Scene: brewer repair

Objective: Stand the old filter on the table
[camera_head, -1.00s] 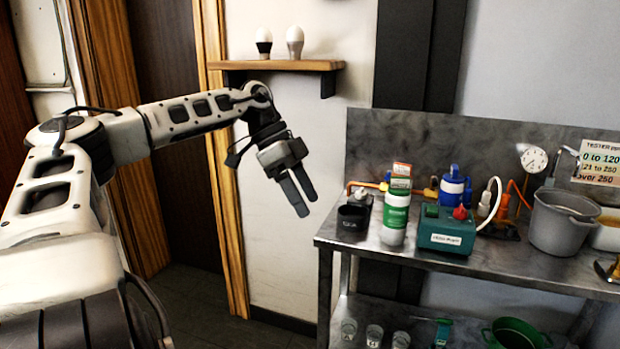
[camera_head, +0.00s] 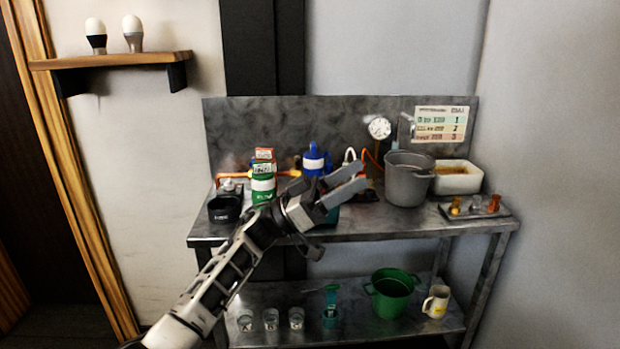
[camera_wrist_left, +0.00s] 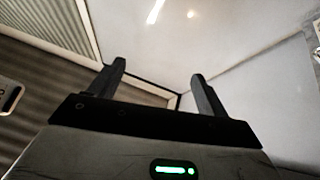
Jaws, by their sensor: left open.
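A green and white canister (camera_head: 263,187), which may be the old filter, stands upright toward the left of the steel table (camera_head: 420,221). A blue housing (camera_head: 314,164) stands behind it to the right; I cannot tell what it holds. My left gripper (camera_head: 354,183) is open and empty. In the head view it overlaps the table's middle, right of the canister and apart from it. It hides most of the green box behind. The left wrist view shows its two fingers (camera_wrist_left: 158,88) apart, with only wall and ceiling beyond. My right gripper is not in view.
A grey pot (camera_head: 408,181), a white tub (camera_head: 457,180) and a small tray (camera_head: 484,212) fill the right side. A gauge (camera_head: 379,128) rises behind. The lower shelf holds a green pot (camera_head: 391,292) and several glasses.

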